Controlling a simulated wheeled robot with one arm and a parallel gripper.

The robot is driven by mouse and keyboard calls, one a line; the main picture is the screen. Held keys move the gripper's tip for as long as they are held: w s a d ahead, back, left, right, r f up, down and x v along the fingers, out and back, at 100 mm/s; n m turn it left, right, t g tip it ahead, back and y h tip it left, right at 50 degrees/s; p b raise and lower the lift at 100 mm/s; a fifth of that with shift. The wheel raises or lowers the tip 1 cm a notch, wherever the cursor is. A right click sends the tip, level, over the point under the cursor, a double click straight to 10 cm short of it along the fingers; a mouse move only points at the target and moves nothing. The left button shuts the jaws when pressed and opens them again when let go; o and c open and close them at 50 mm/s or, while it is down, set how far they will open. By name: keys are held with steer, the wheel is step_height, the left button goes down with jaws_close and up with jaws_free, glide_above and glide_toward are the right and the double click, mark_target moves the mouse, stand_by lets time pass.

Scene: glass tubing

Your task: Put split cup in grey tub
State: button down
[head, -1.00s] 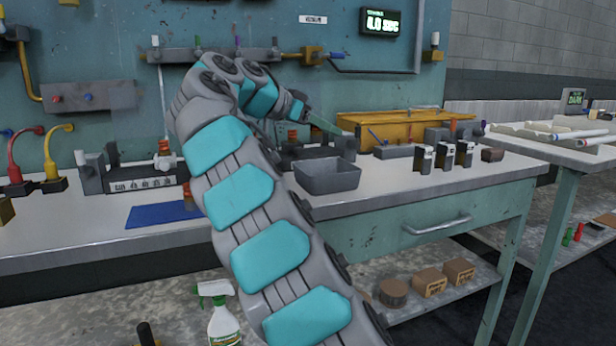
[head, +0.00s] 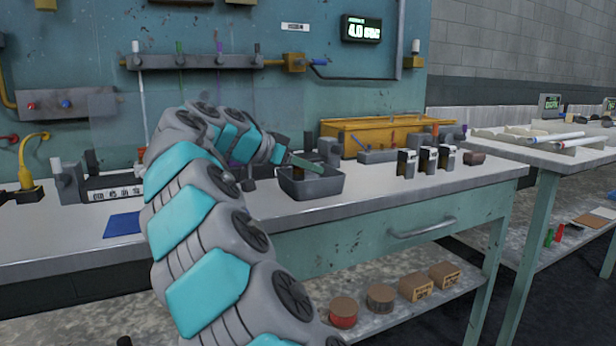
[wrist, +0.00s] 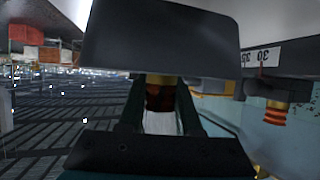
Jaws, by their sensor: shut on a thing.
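The grey tub (head: 312,187) stands on the bench near its front edge in the head view. My gripper (head: 308,164) is over the tub, its fingers pointing right across the opening. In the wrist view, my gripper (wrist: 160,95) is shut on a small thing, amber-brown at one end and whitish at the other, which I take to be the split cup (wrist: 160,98). Its split does not show, and in the head view I cannot make the cup out. A large dark block, probably the tub (wrist: 160,40), fills the top of the wrist view.
A yellow bin (head: 375,134) stands behind the tub. Several small black-and-white blocks (head: 427,160) stand to its right. A blue mat (head: 122,226) lies to the left. The bench front between the tub and these blocks is clear.

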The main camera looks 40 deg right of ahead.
steer(key=shift+f, duration=1.15)
steer(key=shift+f, duration=0.1)
steer(key=c, duration=0.6)
jaws_free()
steer(key=v, duration=1.2)
steer(key=shift+w, duration=0.1)
